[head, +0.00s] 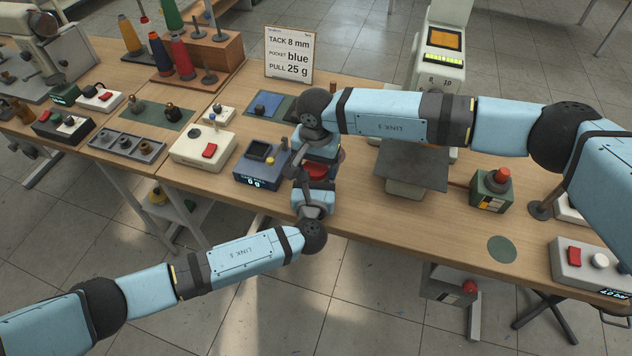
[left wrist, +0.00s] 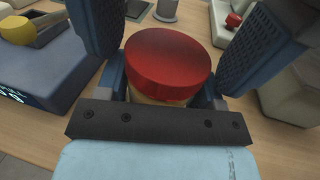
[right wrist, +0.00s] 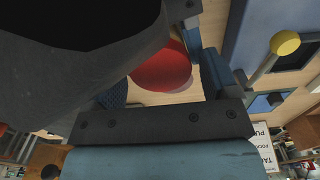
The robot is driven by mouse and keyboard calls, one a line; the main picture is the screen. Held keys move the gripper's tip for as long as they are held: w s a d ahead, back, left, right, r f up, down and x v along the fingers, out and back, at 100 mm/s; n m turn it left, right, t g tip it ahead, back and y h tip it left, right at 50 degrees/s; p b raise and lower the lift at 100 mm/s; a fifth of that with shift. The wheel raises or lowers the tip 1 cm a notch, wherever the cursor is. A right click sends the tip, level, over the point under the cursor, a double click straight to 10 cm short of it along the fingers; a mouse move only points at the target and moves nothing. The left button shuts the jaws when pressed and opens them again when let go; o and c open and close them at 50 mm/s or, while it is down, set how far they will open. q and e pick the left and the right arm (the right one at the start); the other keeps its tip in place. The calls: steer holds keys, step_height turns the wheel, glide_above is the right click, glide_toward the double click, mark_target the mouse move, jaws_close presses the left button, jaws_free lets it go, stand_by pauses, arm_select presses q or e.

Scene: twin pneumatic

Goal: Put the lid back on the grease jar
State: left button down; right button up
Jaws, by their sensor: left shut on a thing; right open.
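The red lid (head: 317,170) shows in the head view between my two grippers, near the table's front edge. In the left wrist view the red lid (left wrist: 167,62) sits over the cream body of the grease jar (left wrist: 160,97), roughly level and centred; I cannot tell whether it is fully seated. My left gripper (head: 303,180) is shut on the jar, with one finger on each side. My right gripper (head: 320,157) is open, close to the lid. In the right wrist view the red lid (right wrist: 163,68) shows between its fingers, partly hidden by a dark arm part.
A blue scale (head: 262,165) with a lit display stands just left of the jar. A dark square plate (head: 412,165) stands to the right, then a green box with a red button (head: 492,190). A sign card (head: 289,55) stands behind. Both arms crowd the jar.

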steer(key=c, duration=0.9)
steer(key=o, duration=1)
steer(key=shift+r, duration=2.3)
steer(key=shift+o, duration=0.2)
steer(key=shift+o, duration=1.1)
step_height(320, 180, up, 12)
